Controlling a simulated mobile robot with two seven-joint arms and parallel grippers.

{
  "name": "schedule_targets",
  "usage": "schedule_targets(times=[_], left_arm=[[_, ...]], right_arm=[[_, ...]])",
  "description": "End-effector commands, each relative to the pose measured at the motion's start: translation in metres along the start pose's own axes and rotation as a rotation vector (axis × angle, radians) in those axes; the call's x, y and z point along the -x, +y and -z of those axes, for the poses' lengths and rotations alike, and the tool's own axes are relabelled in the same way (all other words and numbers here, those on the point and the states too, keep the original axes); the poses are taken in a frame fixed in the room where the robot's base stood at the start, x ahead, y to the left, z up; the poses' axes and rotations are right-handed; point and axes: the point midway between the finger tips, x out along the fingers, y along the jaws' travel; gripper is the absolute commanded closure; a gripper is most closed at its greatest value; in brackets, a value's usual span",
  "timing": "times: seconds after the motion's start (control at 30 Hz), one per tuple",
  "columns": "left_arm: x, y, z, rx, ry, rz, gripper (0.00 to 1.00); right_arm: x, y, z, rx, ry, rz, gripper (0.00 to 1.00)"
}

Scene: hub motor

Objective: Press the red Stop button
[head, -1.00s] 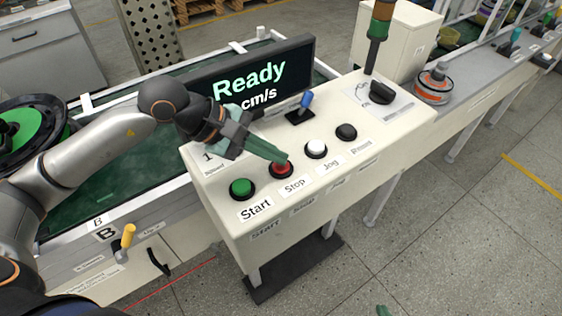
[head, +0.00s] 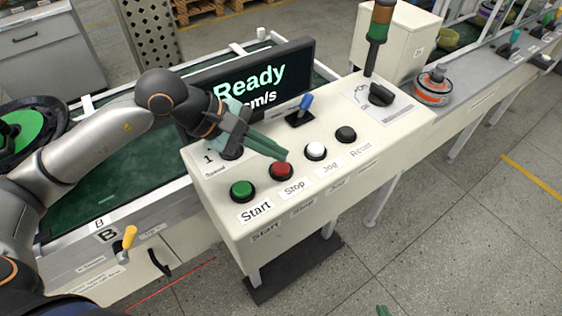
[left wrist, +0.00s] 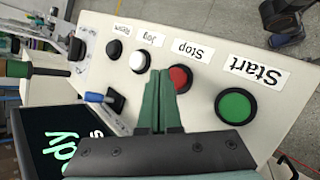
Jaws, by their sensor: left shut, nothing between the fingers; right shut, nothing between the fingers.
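The red Stop button (head: 281,171) sits on the sloping cream control panel (head: 225,205), between the green Start button (head: 242,191) and the white Jog button (head: 316,150). My left gripper (head: 284,156) is shut and empty, its green fingertips at the far edge of the red button. In the left wrist view the shut fingers (left wrist: 159,74) lie just beside the red button (left wrist: 180,79), overlapping its near edge in the picture. I cannot tell whether they touch it. Only a green tip of my right gripper (head: 383,311) shows at the bottom edge.
A black Reset button (head: 346,134), a blue-tipped lever (head: 305,102) and a black rotary knob (head: 381,94) are also on the panel. The display (head: 250,80) behind reads "Ready". A signal tower (head: 378,30) stands at the panel's back right.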

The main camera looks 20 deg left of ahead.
Motion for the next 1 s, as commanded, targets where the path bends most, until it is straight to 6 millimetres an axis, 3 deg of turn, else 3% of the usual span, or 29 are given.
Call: schedule_targets(times=[0.27,0.73,1.0], left_arm=[[0.003,0.002,-0.002,-0.001,0.000,-0.001,1.00],[0.034,0.025,-0.025,-0.002,0.000,-0.001,1.00],[0.035,0.025,-0.025,-0.001,0.000,0.000,1.00]], right_arm=[[0.002,0.000,0.002,0.000,0.000,0.000,1.00],[0.018,-0.002,0.020,0.000,0.000,0.000,1.00],[0.018,-0.001,0.020,0.000,0.000,0.000,1.00]])
